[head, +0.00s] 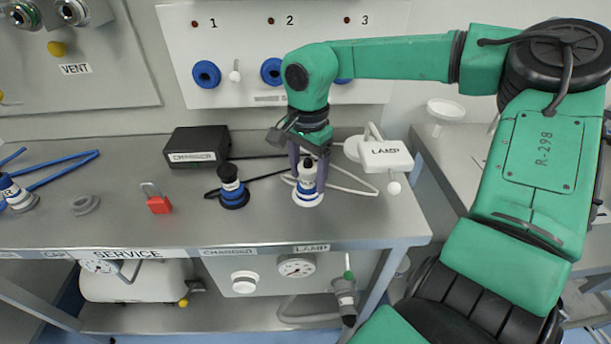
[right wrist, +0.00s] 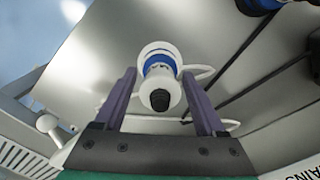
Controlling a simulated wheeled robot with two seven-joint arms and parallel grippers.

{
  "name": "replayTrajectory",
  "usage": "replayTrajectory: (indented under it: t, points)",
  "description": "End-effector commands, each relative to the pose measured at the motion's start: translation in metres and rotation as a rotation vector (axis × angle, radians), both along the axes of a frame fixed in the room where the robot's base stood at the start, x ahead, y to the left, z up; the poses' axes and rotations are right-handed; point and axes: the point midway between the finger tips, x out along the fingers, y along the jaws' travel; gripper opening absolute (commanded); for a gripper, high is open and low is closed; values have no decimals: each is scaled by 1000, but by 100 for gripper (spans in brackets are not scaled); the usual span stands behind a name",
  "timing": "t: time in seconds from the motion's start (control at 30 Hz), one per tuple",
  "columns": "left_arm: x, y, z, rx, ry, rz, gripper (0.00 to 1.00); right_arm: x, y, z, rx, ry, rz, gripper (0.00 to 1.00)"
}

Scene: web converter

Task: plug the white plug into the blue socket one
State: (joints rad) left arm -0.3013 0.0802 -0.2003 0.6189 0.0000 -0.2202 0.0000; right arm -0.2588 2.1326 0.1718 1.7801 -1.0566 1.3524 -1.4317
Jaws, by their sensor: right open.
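The white plug (head: 308,187) with blue bands and a dark tip stands upright on the metal bench, beside the lamp box. In the right wrist view the plug (right wrist: 159,65) sits between and beyond my right gripper's two purple fingers. My right gripper (head: 309,165) is open, reaching down around the upper part of the plug, with gaps on both sides in the wrist view. Blue socket one (head: 206,74) is a round blue ring on the white wall panel under label 1. My left gripper is not in view.
A black plug (head: 232,188) stands left of the white one. A black charger box (head: 197,146), a red padlock (head: 158,203) and a white lamp box (head: 386,155) are on the bench. Socket two (head: 271,72) is partly behind my arm. Cables lie around both plugs.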

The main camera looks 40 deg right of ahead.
Motion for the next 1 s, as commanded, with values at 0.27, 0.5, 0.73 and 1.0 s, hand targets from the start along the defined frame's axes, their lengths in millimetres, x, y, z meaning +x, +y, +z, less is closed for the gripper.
replayTrajectory:
  t: [0.27, 0.5, 0.73, 1.0]
  points:
    - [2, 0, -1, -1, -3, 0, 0, 0, 0, 0, 0, 0, 0, 42]
    - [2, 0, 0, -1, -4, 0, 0, 0, 0, 0, 1, 0, 0, 0]
    - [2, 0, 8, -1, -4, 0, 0, 0, 0, 11, 0, -1, -1, 0]
    - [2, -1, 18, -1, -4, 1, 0, 1, 0, 24, 0, -2, -1, 0]
